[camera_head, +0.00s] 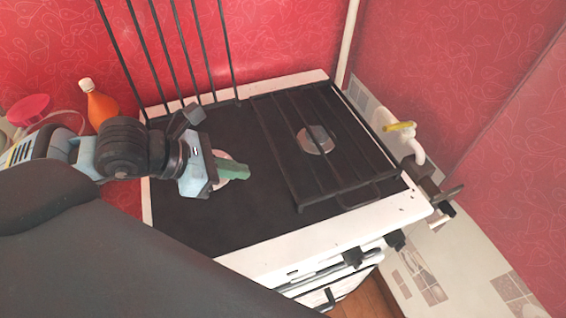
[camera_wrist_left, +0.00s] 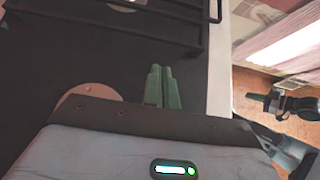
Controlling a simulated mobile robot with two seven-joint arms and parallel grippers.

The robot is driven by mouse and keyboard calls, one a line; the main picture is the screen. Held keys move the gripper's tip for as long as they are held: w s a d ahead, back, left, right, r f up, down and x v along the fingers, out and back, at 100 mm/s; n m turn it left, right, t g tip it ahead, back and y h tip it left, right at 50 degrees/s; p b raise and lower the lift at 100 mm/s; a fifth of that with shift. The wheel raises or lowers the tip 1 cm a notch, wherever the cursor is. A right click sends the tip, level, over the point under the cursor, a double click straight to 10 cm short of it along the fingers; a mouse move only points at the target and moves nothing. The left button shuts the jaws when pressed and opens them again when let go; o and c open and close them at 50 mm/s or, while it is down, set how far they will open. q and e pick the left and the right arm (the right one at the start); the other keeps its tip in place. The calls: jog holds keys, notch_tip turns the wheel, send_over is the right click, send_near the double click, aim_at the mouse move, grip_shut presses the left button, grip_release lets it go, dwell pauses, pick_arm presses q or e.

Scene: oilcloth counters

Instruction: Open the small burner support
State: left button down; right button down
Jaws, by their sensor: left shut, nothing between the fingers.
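The stove has two black wire burner supports. One (camera_head: 182,52) stands raised upright against the back wall at the left. The other (camera_head: 340,186) lies flat over the right half of the black cooktop, above a round burner (camera_head: 316,140); its edge bars also show in the left wrist view (camera_wrist_left: 150,17). My left gripper (camera_head: 240,171) is shut and empty, low over the left half, left of the flat support and apart from it. Its green fingers (camera_wrist_left: 160,88) show beside a round burner disc (camera_wrist_left: 88,101). My right gripper (camera_wrist_left: 262,101) appears small at the right; its jaws are unclear.
An orange bottle (camera_head: 98,103) and a pink-topped item (camera_head: 30,109) stand left of the stove. A gas tap with a yellow handle (camera_head: 400,126) is at the right wall. Dark knobs (camera_head: 353,257) line the white front.

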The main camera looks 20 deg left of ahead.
aim_at(275, 187)
pick_arm(q)
jog(key=shift+s, duration=0.2)
jog(key=shift+w+d+f, duration=0.15)
jog(key=shift+d, duration=0.05)
jog(key=x, duration=0.9)
jog(key=shift+w+d+f+p, duration=0.1)
jog(key=shift+w+p, duration=0.1)
jog(key=shift+p, duration=0.1)
pick_arm(e)
jog(key=shift+r, duration=0.35)
pick_arm(q)
jog(key=shift+w, duration=0.1)
